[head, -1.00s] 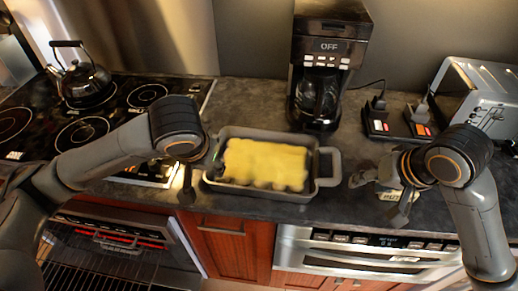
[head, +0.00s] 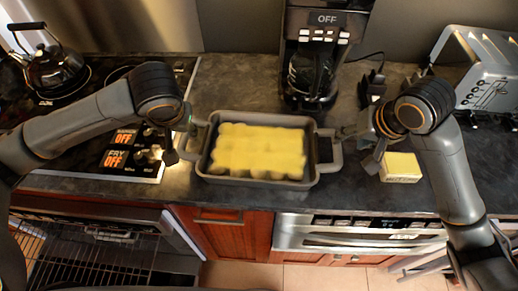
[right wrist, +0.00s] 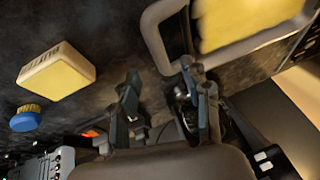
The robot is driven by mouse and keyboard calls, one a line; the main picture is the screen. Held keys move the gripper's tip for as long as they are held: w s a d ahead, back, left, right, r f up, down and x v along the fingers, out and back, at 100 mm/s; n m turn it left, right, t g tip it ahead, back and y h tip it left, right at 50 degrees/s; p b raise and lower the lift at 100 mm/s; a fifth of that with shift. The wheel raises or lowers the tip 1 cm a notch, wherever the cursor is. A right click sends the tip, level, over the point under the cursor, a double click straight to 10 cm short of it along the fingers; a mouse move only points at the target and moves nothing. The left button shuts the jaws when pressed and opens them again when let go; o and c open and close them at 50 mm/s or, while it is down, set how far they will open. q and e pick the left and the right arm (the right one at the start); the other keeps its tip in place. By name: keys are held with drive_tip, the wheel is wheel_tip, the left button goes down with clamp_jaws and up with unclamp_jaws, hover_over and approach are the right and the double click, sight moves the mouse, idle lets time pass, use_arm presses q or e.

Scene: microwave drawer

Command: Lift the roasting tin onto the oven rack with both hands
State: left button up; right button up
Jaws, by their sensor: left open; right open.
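The grey roasting tin (head: 255,182) stands on the dark counter with yellow food (head: 262,150) in it and a loop handle at each end. My left gripper (head: 183,140) is open beside the tin's left handle; its fingers are partly hidden by the wrist. My right gripper (head: 359,146) is open just right of the right handle (head: 331,155). In the right wrist view, the handle (right wrist: 152,35) lies just ahead of the right gripper (right wrist: 162,100), nearer one finger; I cannot tell whether they touch. The oven rack (head: 85,255) shows low at the left, in the open oven.
A yellow-topped block (head: 400,168) lies by my right gripper. A coffee maker (head: 322,50) stands behind the tin and a toaster (head: 485,75) at the back right. A kettle (head: 50,70) sits on the stove at the left. A blue-capped item (right wrist: 25,120) shows in the right wrist view.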

sight(183, 139)
use_arm(q)
drive_tip(key=x, duration=0.8)
drive_tip(key=shift+d+f, duration=0.1)
drive_tip(key=shift+f, duration=0.2)
use_arm(e)
drive_tip(key=x, duration=0.8)
drive_tip(key=shift+d+f, duration=0.1)
drive_tip(key=shift+f, duration=0.2)
use_arm(q)
clamp_jaws()
use_arm(e)
clamp_jaws()
